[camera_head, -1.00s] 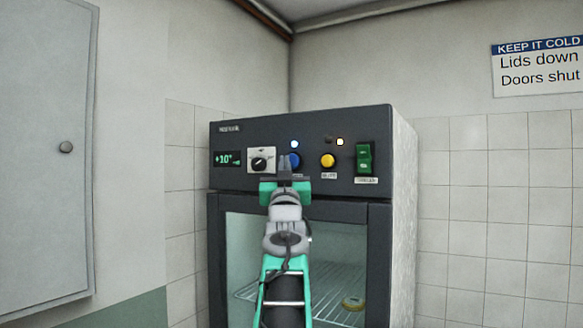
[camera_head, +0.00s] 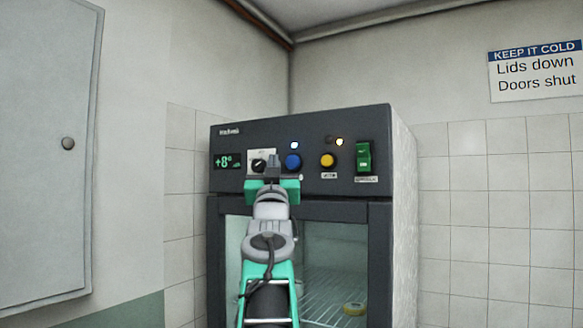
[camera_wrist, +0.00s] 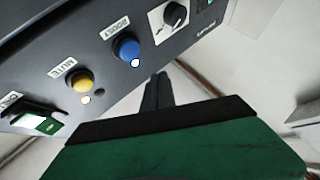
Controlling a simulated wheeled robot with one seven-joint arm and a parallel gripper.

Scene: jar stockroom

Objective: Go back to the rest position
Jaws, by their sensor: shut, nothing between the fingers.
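My gripper (camera_head: 273,162) is raised in front of the dark control panel (camera_head: 228,127) of a fridge, just below and right of the dial (camera_head: 258,164). Its fingers are together with nothing between them. In the wrist view my gripper (camera_wrist: 158,90) points at the panel's edge, below the blue button (camera_wrist: 127,50) and the dial (camera_wrist: 175,14). The blue button also shows in the head view (camera_head: 293,162), right of my fingertips. I see no contact with the panel, though the exact gap is hard to tell.
The panel also has a display (camera_head: 228,161) reading +8, a yellow button (camera_head: 328,160) and a green switch (camera_head: 363,156). A grey wall cabinet (camera_head: 45,150) is at left.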

